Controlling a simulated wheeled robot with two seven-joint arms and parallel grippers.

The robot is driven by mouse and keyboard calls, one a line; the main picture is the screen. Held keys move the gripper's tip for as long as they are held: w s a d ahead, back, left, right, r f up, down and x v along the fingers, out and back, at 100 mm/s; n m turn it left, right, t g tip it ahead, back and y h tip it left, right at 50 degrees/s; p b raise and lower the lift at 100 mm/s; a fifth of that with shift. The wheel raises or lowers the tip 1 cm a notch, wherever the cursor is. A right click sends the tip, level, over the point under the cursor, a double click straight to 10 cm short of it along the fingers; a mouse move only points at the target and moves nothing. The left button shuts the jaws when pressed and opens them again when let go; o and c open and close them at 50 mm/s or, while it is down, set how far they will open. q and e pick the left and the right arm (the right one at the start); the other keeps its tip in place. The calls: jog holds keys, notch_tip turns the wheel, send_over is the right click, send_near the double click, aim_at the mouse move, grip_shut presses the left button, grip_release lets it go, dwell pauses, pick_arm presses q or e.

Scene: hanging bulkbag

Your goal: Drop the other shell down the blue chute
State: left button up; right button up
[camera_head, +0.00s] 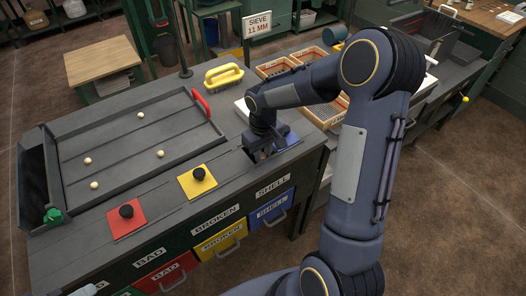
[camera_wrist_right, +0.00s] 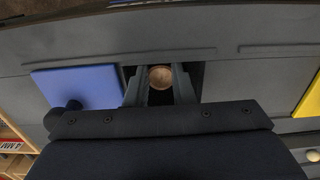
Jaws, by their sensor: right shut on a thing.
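My right gripper (camera_wrist_right: 159,88) is shut on a round brown shell (camera_wrist_right: 160,77). In the wrist view the shell sits between the two fingers, over a dark square opening, the blue chute (camera_wrist_right: 195,75). The blue lid (camera_wrist_right: 75,86) with its black knob lies beside the opening. In the head view the right gripper (camera_head: 262,153) points down at the bench's right end, with the blue lid (camera_head: 288,137) partly hidden behind it. The shell is hidden there. How far the fingers reach into the opening cannot be told.
A red lid (camera_head: 125,219) and a yellow lid (camera_head: 198,180) with black knobs lie along the bench front. The sorting tray (camera_head: 118,125) holds several pale round pieces. A yellow brush (camera_head: 223,75) and sieves (camera_head: 328,114) stand behind. Labelled drawers (camera_head: 271,209) are below.

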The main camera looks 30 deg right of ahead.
jog(key=o, duration=1)
